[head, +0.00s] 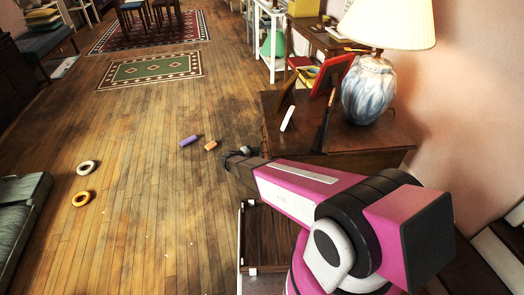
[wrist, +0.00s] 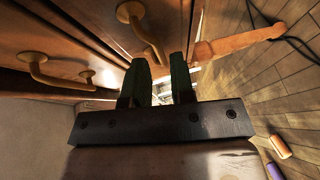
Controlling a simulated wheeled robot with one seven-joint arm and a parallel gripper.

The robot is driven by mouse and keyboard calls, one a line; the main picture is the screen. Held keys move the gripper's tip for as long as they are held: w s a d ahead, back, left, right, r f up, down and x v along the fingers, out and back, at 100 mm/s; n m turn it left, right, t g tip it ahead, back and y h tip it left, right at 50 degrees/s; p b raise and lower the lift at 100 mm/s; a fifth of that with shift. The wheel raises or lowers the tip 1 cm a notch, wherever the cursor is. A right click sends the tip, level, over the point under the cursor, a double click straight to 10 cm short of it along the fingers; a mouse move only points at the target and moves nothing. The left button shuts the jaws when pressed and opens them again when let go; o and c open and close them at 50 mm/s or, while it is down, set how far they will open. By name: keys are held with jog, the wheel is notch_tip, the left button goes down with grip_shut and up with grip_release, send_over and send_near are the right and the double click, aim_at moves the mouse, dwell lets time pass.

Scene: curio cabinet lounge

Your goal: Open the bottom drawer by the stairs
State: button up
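A dark wooden cabinet (head: 390,138) stands at the right in the head view, near the stairs (head: 497,255). Its drawer fronts are hidden there. The wrist view shows brown drawer fronts (wrist: 75,40) close up. One curved brass handle (wrist: 131,14) runs down toward my fingers, and another brass handle (wrist: 38,72) is at the left. My gripper (wrist: 160,78) is open, its two dark green fingers apart, close to the nearer handle. I cannot tell whether the handle lies between them or touches them. Which drawer is the bottom one is unclear.
A blue-and-white lamp (head: 368,88) and a red frame (head: 334,73) stand on the cabinet. Purple (head: 188,141) and orange (head: 211,146) cylinders and two rings lie on the floor. A dark cable (wrist: 282,38) lies at the right in the wrist view. Open floor extends left.

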jog(key=shift+x, duration=1.9)
jog(key=shift+c, duration=0.3)
grip_shut()
jog(key=s+a, duration=0.1)
jog(key=a, duration=2.7)
jog(key=shift+s+a, duration=0.35)
jog(key=shift+a, duration=0.05)
jog(key=shift+o, duration=0.3)
grip_release()
jog(key=v, duration=1)
jog(key=shift+s+a, duration=0.25)
jog(key=shift+a, duration=0.1)
